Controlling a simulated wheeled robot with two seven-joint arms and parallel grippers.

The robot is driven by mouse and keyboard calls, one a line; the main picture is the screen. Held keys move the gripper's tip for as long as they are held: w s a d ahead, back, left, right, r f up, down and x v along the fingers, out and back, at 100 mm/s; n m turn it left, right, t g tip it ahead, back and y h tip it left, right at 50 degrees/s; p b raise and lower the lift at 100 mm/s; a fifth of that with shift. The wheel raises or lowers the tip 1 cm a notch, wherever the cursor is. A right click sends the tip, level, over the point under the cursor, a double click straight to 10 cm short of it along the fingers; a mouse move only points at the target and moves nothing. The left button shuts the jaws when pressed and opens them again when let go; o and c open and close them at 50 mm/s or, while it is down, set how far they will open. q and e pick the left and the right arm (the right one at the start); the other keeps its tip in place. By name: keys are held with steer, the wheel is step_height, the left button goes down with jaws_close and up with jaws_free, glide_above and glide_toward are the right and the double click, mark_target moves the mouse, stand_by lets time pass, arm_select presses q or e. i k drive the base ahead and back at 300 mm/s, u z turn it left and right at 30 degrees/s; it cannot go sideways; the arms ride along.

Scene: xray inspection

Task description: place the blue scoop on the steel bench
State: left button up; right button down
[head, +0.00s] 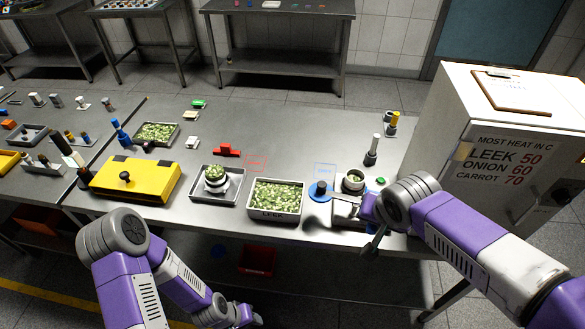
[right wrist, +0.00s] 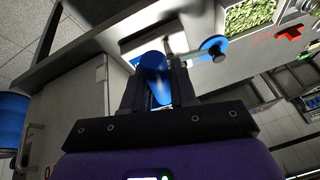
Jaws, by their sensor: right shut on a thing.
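The steel bench (head: 225,128) runs across the middle of the head view. My right gripper (head: 366,212) is at its front edge, right of centre, beside a small pale tray (head: 345,209). In the right wrist view, my right gripper (right wrist: 152,88) is shut on a blue rounded piece, the blue scoop (right wrist: 153,72). The scoop's far end is hard to make out, and in the head view my gripper hides it. My left gripper (head: 246,317) hangs low in front of the bench, away from everything on it; its jaws are too small to read.
A blue disc with a dark knob (head: 320,190) and a small pot (head: 353,181) stand near my right gripper. A leek tray (head: 276,214) and a yellow box (head: 133,181) line the front. A white cabinet (head: 500,85) blocks the right.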

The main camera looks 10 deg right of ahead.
mark_target(308, 159)
steer(key=u, duration=1.25)
steer(key=i, duration=0.3)
steer(key=z, duration=1.1)
steer(key=i, duration=0.5)
steer(key=z, duration=0.1)
